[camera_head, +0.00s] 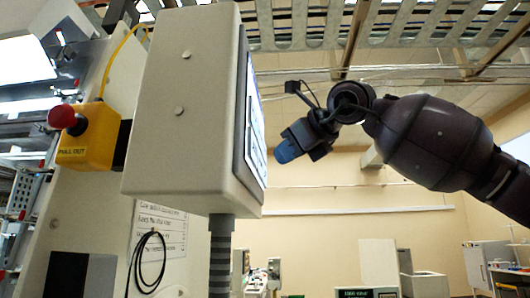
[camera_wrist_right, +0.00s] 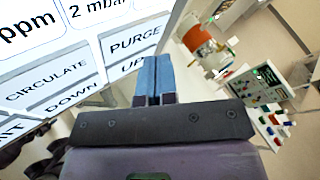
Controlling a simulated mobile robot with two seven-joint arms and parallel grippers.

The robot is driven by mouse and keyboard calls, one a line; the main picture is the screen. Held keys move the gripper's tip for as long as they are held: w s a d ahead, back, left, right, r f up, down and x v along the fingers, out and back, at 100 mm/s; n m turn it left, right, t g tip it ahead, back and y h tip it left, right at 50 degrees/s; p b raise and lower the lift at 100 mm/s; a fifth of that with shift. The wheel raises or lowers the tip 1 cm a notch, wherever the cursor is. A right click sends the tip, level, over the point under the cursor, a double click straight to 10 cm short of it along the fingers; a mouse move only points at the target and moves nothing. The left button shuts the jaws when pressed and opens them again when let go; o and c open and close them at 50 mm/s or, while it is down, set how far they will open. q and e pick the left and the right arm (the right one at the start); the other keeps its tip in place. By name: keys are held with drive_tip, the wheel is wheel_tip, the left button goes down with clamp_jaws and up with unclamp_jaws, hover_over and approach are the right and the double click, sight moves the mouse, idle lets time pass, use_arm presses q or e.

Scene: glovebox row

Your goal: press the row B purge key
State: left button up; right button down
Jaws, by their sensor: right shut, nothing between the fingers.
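A grey control box (camera_head: 185,110) on a ribbed post fills the middle left of the head view. Its screen (camera_head: 254,125) faces right and shows almost edge-on. In the right wrist view, the screen has a PURGE key (camera_wrist_right: 134,42), with CIRCULATE (camera_wrist_right: 45,80) to its left and UP (camera_wrist_right: 131,67) below. No row B label is readable. My right gripper (camera_head: 286,152) is to the right of the screen, apart from it in the head view. Its blue fingers (camera_wrist_right: 152,75) are shut and empty, their tips just below and right of the PURGE lettering. Whether they touch the screen cannot be told.
A yellow box with a red stop button (camera_head: 62,116) sits left of the control box. A black cable (camera_head: 148,262) hangs below on the white panel. In the wrist view, a bench with a green-screened device (camera_wrist_right: 268,75) lies to the right.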

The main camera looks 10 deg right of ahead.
drive_tip(key=shift+a, duration=0.2)
idle(0.9)
drive_tip(key=shift+w+a, duration=0.1)
drive_tip(key=shift+a, duration=0.15)
drive_tip(key=shift+w+a, duration=0.1)
drive_tip(key=shift+a, duration=0.25)
idle(0.9)
drive_tip(key=shift+d, duration=0.15)
drive_tip(key=shift+s+d, duration=0.25)
drive_tip(key=shift+d, duration=0.4)
drive_tip(key=d, duration=0.2)
drive_tip(key=s+d, duration=0.1)
drive_tip(key=d, duration=0.1)
drive_tip(key=shift+s+d, duration=0.15)
drive_tip(key=shift+d, duration=0.25)
idle(1.1)
